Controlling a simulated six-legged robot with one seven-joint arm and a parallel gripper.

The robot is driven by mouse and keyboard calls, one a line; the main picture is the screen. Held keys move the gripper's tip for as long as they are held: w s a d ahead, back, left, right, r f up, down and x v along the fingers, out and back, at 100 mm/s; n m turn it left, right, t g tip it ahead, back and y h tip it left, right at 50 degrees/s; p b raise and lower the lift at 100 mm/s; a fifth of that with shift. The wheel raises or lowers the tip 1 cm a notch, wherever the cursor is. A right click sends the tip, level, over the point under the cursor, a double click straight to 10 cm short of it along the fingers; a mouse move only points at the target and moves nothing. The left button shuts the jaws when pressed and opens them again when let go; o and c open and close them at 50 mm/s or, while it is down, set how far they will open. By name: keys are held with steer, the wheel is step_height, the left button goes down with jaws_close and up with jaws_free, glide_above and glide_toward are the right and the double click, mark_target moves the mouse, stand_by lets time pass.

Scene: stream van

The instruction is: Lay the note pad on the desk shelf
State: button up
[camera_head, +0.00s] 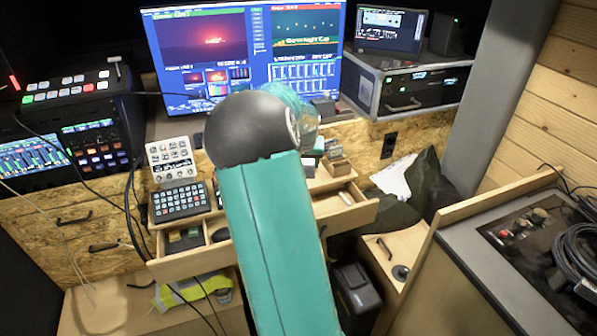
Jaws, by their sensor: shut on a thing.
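My teal arm (265,240) rises through the middle of the view, with a dark rounded joint (243,130) in front of the monitor. My gripper is hidden behind the arm, so its jaws and anything in them do not show. I cannot make out the note pad. The wooden desk (345,213) has an open drawer at its front left. A raised wooden shelf (352,113) runs along its back, under the monitor; the arm covers its middle. Small boxes (335,166) stand on the desk, right of the arm.
A large monitor (305,50) stands at the back. A small keyboard (181,202) and a white button panel (171,158) are left of my arm. Switchers (90,130) fill the left. A rack case (420,88) is at the right. A grey-topped counter (490,270) blocks the right foreground.

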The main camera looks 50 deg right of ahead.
steer(key=w+d+f, duration=0.2)
steer(key=d+f, duration=0.1)
steer(key=w+d+f, duration=0.2)
steer(key=d+f, duration=0.1)
steer(key=d, duration=0.1)
steer(key=w+d+f, duration=0.2)
steer(key=d+f, duration=0.1)
steer(key=shift+w+d+f, duration=0.1)
steer(key=shift+w+d, duration=0.05)
steer(key=shift+w, duration=0.15)
steer(key=shift+d+f, duration=0.15)
steer(key=shift+f, duration=0.15)
steer(key=shift+w+f, duration=0.1)
steer(key=shift+f, duration=1.35)
steer(key=o, duration=1)
steer(key=shift+f, duration=0.15)
steer(key=v, duration=1.2)
steer(key=shift+w, duration=0.1)
